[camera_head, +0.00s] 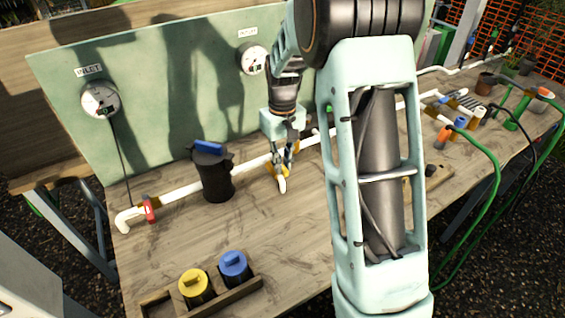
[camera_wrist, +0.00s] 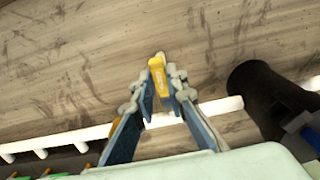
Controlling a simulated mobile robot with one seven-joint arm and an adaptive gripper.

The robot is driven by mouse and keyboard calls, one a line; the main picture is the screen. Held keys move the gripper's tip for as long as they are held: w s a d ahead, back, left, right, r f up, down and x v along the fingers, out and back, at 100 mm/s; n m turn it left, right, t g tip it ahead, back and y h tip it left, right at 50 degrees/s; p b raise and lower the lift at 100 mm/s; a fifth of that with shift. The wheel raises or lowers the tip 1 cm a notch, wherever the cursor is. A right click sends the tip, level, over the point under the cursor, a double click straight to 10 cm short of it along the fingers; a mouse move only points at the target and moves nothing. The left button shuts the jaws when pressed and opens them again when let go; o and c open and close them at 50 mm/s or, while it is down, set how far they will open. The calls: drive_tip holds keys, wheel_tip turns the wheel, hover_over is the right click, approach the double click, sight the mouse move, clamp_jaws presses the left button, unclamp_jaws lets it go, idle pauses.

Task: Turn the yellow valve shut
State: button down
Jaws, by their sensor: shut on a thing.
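The yellow valve's handle (camera_wrist: 157,72) stands between my fingertips in the wrist view. My gripper (camera_wrist: 160,90) is shut on this handle, with one finger on each side. In the head view my gripper (camera_head: 284,155) reaches down to the white pipe (camera_head: 320,137), right of the black filter housing. Only small yellow parts (camera_head: 270,168) show around the fingers there. The valve body is mostly hidden by my gripper, so how far the handle is turned is hard to tell.
The black housing (camera_head: 215,180) with a blue top stands close left of my gripper. A red valve (camera_head: 150,209) is farther left on the pipe. Gauges (camera_head: 100,98) hang on the green back panel (camera_head: 160,110). A wooden tray (camera_head: 222,299) holds yellow- and blue-topped canisters in front.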

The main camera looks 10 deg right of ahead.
drive_tip(key=shift+a, duration=0.1)
drive_tip(key=w+a+m+p, duration=0.1)
drive_tip(key=w+a+m, duration=0.2)
drive_tip(key=m, duration=1.5)
drive_tip(key=shift+a+p, duration=0.35)
drive_tip(key=shift+a, duration=1)
drive_tip(key=shift+w+r, duration=0.1)
drive_tip(key=c, duration=1.9)
unclamp_jaws()
drive_tip(key=shift+c, duration=0.2)
